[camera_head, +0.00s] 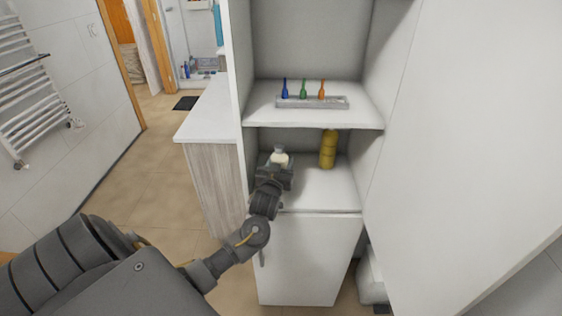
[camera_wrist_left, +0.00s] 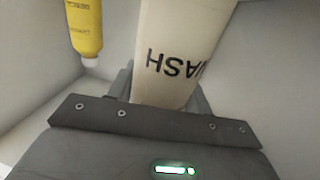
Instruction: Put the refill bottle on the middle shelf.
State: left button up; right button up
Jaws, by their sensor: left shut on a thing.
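A cream bottle (camera_head: 279,156) with dark lettering that reads WASH upside down in the left wrist view (camera_wrist_left: 180,55) is between the fingers of my left gripper (camera_head: 275,172). The gripper is shut on it, and its fingers (camera_wrist_left: 162,92) flank the bottle. The bottle is at the left front of the cabinet's lower open compartment, above the lower shelf (camera_head: 315,192). My gripper hides its lower part, so I cannot tell whether it touches the shelf. A yellow bottle (camera_head: 328,149) stands to its right and also shows in the left wrist view (camera_wrist_left: 85,25). My right gripper is not in view.
The shelf above (camera_head: 355,117) carries a grey tray (camera_head: 312,103) with blue, green and orange small bottles. The left side panel (camera_head: 238,60) is close to my gripper. A large white panel (camera_head: 460,140) fills the right. The lower shelf's right front is clear.

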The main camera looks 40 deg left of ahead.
pick_arm(q)
jog(key=shift+f, duration=0.1)
jog(key=o, duration=1.2)
jog(key=shift+c, duration=0.2)
jog(key=b+v, duration=0.2)
jog(key=v, duration=1)
jog(key=shift+d, duration=0.1)
